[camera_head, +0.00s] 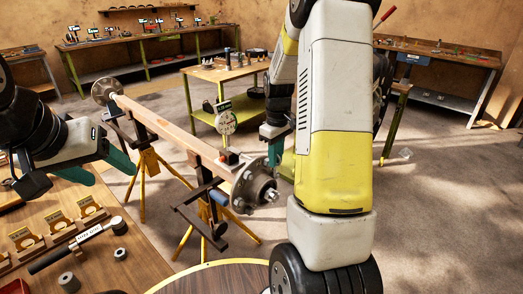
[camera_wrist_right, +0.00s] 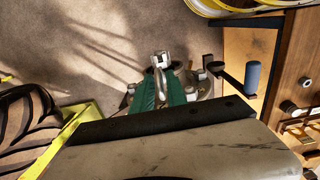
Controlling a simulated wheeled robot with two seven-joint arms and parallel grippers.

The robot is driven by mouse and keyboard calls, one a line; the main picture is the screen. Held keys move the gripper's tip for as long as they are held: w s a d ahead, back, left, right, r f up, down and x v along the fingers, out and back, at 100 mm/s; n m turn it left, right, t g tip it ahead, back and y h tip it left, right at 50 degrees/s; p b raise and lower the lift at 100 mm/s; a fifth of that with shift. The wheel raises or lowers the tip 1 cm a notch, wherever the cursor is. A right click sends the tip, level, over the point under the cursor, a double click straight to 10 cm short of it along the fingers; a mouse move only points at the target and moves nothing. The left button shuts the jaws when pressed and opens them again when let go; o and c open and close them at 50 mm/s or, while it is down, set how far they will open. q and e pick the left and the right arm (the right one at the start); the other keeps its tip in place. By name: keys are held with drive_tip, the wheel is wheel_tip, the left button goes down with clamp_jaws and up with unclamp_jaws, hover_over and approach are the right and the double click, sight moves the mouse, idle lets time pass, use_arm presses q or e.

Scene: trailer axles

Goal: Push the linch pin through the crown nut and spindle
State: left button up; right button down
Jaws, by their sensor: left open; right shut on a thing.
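In the head view, the wheel hub (camera_head: 251,186) with studs sits at the near end of the long axle beam. The spindle with its crown nut (camera_head: 271,195) sticks out of the hub, and it also shows in the right wrist view (camera_wrist_right: 160,60). My right gripper (camera_head: 275,155) is above and behind the hub, partly hidden by my arm. My left gripper (camera_head: 113,177) is open and empty, left of the axle.
The axle beam (camera_head: 170,130) rests on yellow stands (camera_head: 150,185). A wooden bench (camera_head: 110,265) with blocks, a labelled tool and small cylinders is at lower left. A blue-handled crank (camera_wrist_right: 252,75) is beside the hub. A green-framed table (camera_head: 225,72) stands behind.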

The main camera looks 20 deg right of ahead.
sight(275, 171)
drive_tip(key=shift+f, duration=0.1)
idle(0.3)
drive_tip(key=shift+f, duration=2.8)
drive_tip(key=shift+f, duration=2.85)
drive_tip(key=c, duration=1.3)
unclamp_jaws()
drive_tip(key=shift+o, duration=0.2)
wheel_tip(275, 171, up, 7)
drive_tip(key=shift+r, duration=0.4)
